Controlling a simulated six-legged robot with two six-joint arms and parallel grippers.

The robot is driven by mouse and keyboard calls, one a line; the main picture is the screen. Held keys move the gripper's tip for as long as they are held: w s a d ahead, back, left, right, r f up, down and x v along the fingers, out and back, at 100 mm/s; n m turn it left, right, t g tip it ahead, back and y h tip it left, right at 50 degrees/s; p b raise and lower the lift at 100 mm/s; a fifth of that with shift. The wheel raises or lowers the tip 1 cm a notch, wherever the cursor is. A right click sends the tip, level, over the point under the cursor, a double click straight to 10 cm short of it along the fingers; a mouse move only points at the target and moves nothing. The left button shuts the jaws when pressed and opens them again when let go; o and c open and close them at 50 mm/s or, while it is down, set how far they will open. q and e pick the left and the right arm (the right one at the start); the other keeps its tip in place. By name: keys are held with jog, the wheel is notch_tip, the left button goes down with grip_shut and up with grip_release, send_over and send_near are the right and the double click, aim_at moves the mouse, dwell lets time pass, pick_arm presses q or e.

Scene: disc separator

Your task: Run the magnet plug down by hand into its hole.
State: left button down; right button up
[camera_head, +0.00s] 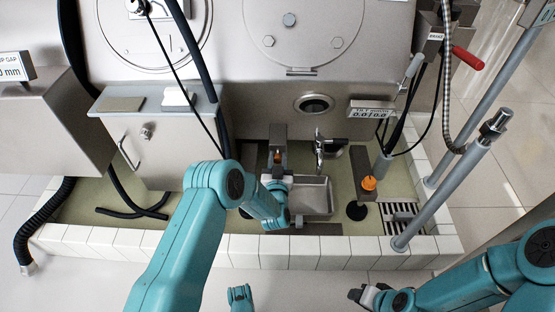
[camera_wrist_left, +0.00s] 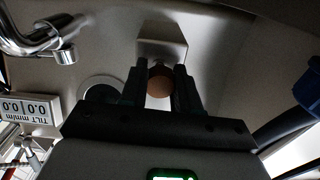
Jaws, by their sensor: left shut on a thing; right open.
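My left gripper (camera_head: 278,166) reaches to a dark grey upright block (camera_head: 278,134) at the foot of the machine. It is shut on a round orange-brown piece (camera_wrist_left: 159,82), which looks like the magnet plug. In the head view only a small orange part of that piece shows, just in front of the block. In the wrist view a pale metal block (camera_wrist_left: 162,50) is right beyond it. The plug's hole does not show, and I cannot tell whether the plug is in it. My right gripper (camera_head: 362,295) is open and empty at the bottom, outside the tiled edge.
A steel tap (camera_head: 320,148) stands over a small basin (camera_head: 312,196) just right of my left gripper. An orange knob (camera_head: 369,183) and a tilt display (camera_head: 371,111) are further right. Grey posts (camera_head: 450,178) stand at the right.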

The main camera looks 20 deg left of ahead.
pick_arm(q)
jog(key=shift+f+m, duration=0.1)
jog(key=shift+m, duration=1.5)
jog(key=shift+m, duration=0.6)
jog(key=shift+f+m, duration=0.1)
jog(key=shift+m, duration=1)
jog(key=shift+m, duration=1.6)
